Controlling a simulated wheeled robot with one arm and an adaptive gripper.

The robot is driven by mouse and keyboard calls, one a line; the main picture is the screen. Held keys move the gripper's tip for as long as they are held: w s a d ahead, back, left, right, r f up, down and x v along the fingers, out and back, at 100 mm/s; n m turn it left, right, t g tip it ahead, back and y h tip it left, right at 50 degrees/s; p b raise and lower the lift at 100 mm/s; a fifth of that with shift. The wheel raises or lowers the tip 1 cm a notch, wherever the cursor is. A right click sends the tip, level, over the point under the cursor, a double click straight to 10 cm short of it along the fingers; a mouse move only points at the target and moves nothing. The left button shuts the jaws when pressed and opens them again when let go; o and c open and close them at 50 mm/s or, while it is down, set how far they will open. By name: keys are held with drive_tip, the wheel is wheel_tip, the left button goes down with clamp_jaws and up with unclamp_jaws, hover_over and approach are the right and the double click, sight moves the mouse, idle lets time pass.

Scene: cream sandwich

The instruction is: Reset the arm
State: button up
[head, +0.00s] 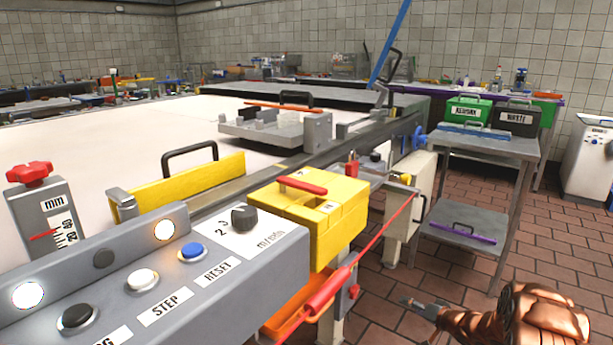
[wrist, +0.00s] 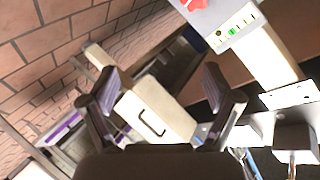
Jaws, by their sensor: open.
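My gripper (head: 422,306) is low at the right of the head view, at the end of my copper-coloured arm, over the brick floor. It is to the right of the red bar and the yellow box on the machine. In the wrist view my gripper (wrist: 163,84) has its two fingers spread apart. Nothing is between the fingertips. A cream box with a dark handle (wrist: 155,118) shows beyond and between the fingers, apart from them.
The grey control panel (head: 130,285) with buttons fills the lower left. A yellow box (head: 318,222) and a red bar (head: 330,290) stick out from the machine. A grey two-shelf cart (head: 490,146) stands behind at the right. Brick floor (head: 560,225) is open beside it.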

drive_tip(key=d+r+g+h+p, duration=0.1)
drive_tip(key=d+r+h+p, duration=0.2)
drive_tip(key=r, duration=0.7)
drive_tip(key=d+r+h+p, duration=0.1)
drive_tip(key=r+h+p, duration=0.3)
drive_tip(key=r, duration=0.7)
drive_tip(key=s+r+g+h+p, duration=0.25)
drive_tip(key=s+r+p, duration=0.45)
drive_tip(key=s+r, duration=0.5)
drive_tip(key=s+a+r+n+g+y+p, duration=0.1)
drive_tip(key=s+a+r+g+p, duration=0.2)
drive_tip(key=s, duration=1.1)
drive_tip(key=s+a+r+n+g+y+p, duration=0.1)
drive_tip(key=s+a+r+g+p, duration=0.2)
drive_tip(key=s+a+r+p, duration=0.4)
drive_tip(key=s+a+r+n+g+y+p, duration=0.1)
drive_tip(key=s+a+r+g+p, duration=0.3)
drive_tip(key=s+a+r, duration=0.6)
drive_tip(key=s+r+p, duration=0.2)
drive_tip(key=s+r, duration=0.1)
drive_tip(key=s, duration=1)
drive_tip(key=shift+n, duration=0.3)
